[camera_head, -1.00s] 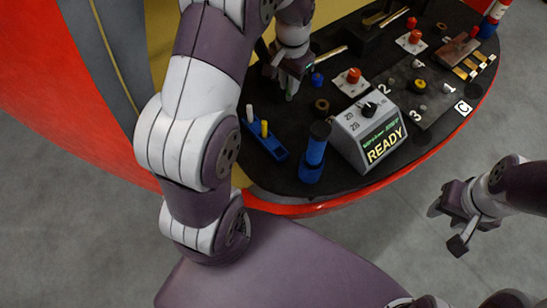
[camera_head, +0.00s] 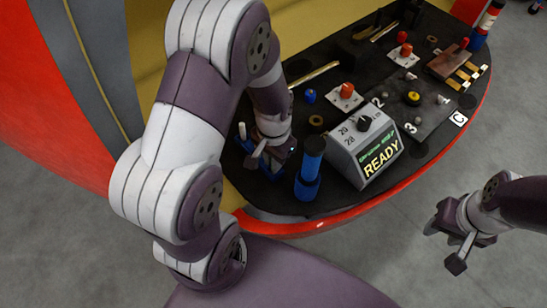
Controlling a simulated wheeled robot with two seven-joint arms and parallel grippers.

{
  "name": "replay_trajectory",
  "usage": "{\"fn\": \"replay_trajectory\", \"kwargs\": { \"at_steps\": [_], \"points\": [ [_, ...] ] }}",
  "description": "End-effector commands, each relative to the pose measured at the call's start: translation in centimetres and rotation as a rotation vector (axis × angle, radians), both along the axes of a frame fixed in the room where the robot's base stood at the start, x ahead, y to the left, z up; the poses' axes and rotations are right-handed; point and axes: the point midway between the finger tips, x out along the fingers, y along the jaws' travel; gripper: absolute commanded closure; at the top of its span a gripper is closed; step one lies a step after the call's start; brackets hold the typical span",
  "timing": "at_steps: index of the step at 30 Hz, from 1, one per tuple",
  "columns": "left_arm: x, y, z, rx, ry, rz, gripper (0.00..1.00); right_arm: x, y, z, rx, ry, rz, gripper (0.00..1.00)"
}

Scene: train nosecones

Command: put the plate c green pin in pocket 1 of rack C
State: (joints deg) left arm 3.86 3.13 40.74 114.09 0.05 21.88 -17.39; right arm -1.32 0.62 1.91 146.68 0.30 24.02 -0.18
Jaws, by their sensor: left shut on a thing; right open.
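My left gripper (camera_head: 267,160) is low over the blue rack at the near left of the black table. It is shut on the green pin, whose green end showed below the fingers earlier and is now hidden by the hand. A white pin (camera_head: 242,131) stands upright in the blue rack (camera_head: 245,145), just left of the gripper. The hand covers most of the rack and its pockets, so I cannot tell whether the green pin is inside one. My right gripper (camera_head: 447,246) is open and empty, off the table's right side.
A blue cylinder (camera_head: 310,170) stands close right of the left gripper. Beside it is a grey box with a READY display (camera_head: 380,158). The floor at the right is free.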

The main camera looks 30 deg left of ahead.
Motion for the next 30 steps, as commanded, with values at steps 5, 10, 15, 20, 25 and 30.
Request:
{"fn": "replay_trajectory", "kwargs": {
  "at_steps": [5,10,15,20,25,30],
  "points": [
    [0.0,0.0,-0.3,0.000,0.001,0.000,0.58,0.0,0.0,-0.1,0.000,0.000,0.000,0.57],
    [0.0,0.0,-0.3,0.000,0.001,0.000,0.58,0.0,0.0,-0.1,0.000,0.000,0.000,0.57],
    [0.0,0.0,0.4,0.000,-0.001,0.000,0.58,0.0,0.0,0.2,0.000,0.000,0.000,0.57],
    [0.1,0.0,4.0,0.000,-0.004,0.000,0.58,0.0,0.0,1.4,0.000,0.000,0.000,0.57],
    [0.1,0.0,8.5,0.000,-0.003,0.000,0.58,0.0,0.0,2.5,0.000,0.000,0.000,0.57],
    [0.0,0.0,11.4,0.001,-0.001,0.000,0.58,0.0,0.0,3.0,0.000,0.000,0.000,0.57]
  ]
}}
